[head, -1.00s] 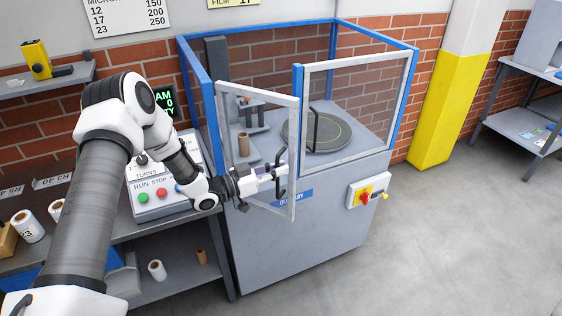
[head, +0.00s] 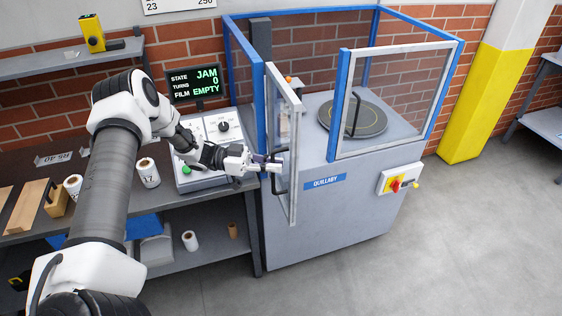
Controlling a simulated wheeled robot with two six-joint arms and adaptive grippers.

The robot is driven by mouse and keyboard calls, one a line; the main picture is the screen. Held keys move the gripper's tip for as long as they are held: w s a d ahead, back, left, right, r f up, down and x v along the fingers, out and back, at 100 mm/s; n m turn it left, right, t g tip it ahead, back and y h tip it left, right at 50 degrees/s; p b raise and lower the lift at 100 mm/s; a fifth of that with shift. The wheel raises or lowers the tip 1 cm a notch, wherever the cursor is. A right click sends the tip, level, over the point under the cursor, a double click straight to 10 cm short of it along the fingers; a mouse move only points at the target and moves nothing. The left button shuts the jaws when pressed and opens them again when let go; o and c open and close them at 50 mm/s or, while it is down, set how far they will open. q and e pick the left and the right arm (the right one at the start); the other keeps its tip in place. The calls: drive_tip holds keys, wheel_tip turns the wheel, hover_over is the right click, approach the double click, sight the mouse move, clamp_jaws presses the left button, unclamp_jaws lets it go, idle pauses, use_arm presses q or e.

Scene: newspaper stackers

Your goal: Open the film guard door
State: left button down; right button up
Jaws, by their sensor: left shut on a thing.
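The film guard door (head: 296,135) is a grey-framed clear panel on the left blue post of the stacker's guard. It stands swung out towards me and shows almost edge-on, with an open gap between it and the fixed right panel (head: 395,100). My left gripper (head: 277,167) is shut on the dark door handle (head: 283,182), and its fingers hide part of the handle. Behind the guard, a round turntable (head: 372,116) sits on the grey cabinet (head: 330,220). My right gripper is out of view.
A control box (head: 215,135) stands on the bench left of the cabinet, under a screen (head: 195,86) reading JAM, 0, EMPTY. A yellow-and-red switch (head: 397,183) juts from the cabinet front. Film rolls such as one (head: 148,172) stand on the bench. The floor (head: 460,250) at right is clear.

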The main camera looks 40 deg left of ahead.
use_arm(q)
drive_tip(key=shift+a+r, duration=0.15)
drive_tip(key=shift+r, duration=0.05)
drive_tip(key=c, duration=1.2)
unclamp_jaws()
drive_tip(key=shift+f, duration=0.1)
drive_tip(key=v, duration=1.2)
drive_tip(key=shift+s, duration=0.1)
